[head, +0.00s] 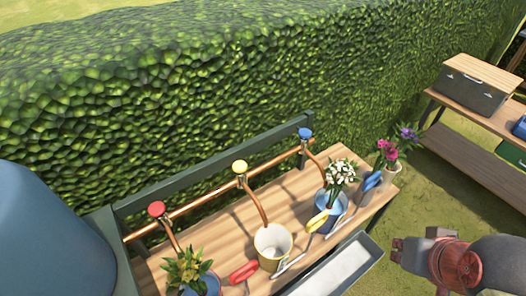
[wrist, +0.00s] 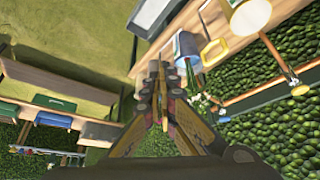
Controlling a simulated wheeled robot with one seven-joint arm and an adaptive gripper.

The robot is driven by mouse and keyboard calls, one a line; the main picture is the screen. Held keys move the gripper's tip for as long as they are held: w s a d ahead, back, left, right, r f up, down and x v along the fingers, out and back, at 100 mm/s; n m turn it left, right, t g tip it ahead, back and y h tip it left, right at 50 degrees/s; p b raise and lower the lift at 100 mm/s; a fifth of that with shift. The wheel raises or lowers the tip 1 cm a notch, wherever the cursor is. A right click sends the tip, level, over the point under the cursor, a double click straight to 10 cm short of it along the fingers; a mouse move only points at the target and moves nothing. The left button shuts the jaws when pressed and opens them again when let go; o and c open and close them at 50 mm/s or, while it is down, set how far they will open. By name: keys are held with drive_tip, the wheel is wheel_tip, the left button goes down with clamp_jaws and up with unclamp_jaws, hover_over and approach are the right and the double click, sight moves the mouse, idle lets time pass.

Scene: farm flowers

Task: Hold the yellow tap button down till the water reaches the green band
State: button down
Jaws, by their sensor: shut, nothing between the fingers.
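The yellow tap button (head: 240,167) tops the middle tap on a copper pipe, in the head view. Its curved spout ends over a cream pot (head: 272,243), which also shows at the top of the wrist view (wrist: 250,16). I cannot make out a water level or a green band in the pot. My gripper (head: 398,250) is off the bench at the right, well apart from the button. In the wrist view its fingers (wrist: 156,72) are together with nothing between them.
A red button (head: 156,209) and a blue button (head: 305,133) flank the yellow one. A grey trough (head: 340,268) runs along the bench front. A hedge (head: 180,100) stands behind.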

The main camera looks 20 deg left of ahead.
idle(0.3)
drive_tip(key=w+a+r+n+t+p, duration=0.1)
drive_tip(key=w+a+r+p, duration=0.25)
drive_tip(key=w+p, duration=0.2)
drive_tip(key=w+a+r+n+t+y+p, duration=0.1)
drive_tip(key=w+a+r+n+p, duration=0.1)
drive_tip(key=w+a+p, duration=0.35)
drive_tip(key=w+a+r+n+t+p, duration=0.1)
drive_tip(key=w+a+r+p, duration=0.1)
drive_tip(key=w+p, duration=0.35)
drive_tip(key=s+a+f+n+g+y+p, duration=0.1)
drive_tip(key=a+n+y+p, duration=0.5)
drive_tip(key=a, duration=1.8)
drive_tip(key=f+g+p, duration=0.1)
drive_tip(key=g+p, duration=0.1)
drive_tip(key=p, duration=0.1)
drive_tip(key=shift+s, duration=0.2)
drive_tip(key=shift+f, duration=0.1)
